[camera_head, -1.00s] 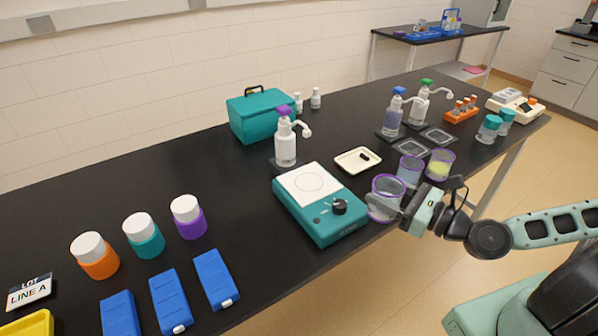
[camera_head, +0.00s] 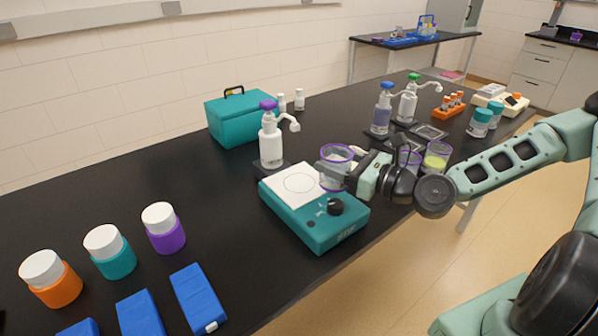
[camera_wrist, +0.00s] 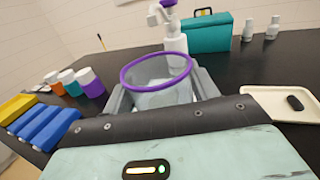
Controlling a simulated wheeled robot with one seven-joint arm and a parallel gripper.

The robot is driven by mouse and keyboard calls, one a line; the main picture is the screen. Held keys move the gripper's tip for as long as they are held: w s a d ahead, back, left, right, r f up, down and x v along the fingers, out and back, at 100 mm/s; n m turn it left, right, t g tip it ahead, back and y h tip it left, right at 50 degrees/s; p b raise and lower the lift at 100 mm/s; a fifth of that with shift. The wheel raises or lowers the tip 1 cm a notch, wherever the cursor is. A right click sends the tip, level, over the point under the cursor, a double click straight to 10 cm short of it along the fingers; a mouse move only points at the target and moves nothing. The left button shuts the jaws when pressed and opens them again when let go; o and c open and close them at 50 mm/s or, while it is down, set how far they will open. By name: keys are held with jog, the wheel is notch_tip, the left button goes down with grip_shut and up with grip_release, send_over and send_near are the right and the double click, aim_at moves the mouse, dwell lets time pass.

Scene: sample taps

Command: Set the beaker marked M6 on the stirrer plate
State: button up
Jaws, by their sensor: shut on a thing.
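My gripper (camera_head: 338,172) is shut on a clear beaker (camera_head: 336,155) with a purple rim. The beaker is upright and looks raised, at the right edge of the stirrer's white top plate (camera_head: 298,184). The stirrer (camera_head: 316,222) is teal with a black knob. In the wrist view the held beaker (camera_wrist: 158,88) sits between the grey fingers and looks empty; the stirrer is hidden there. No M6 marking can be read. Two other purple-rimmed beakers, one clear (camera_head: 408,160) and one with yellow-green liquid (camera_head: 436,158), stand to the right behind my arm.
A white pump bottle with a purple top (camera_head: 270,142) stands just behind the stirrer. A cream tray (camera_wrist: 275,100) shows right in the wrist view. Capped jars (camera_head: 165,230) and blue boxes (camera_head: 196,298) are at left. Bare table lies between jars and stirrer.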

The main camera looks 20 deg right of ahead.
jog(key=shift+w+a+f+b, duration=0.25)
jog(key=shift+w+a+b, duration=0.35)
jog(key=shift+b, duration=1.3)
jog(key=p, duration=0.1)
send_over(299, 183)
jog(key=shift+f, duration=1.5)
jog(key=shift+f, duration=0.1)
jog(key=o, duration=1)
jog(key=shift+o, duration=0.2)
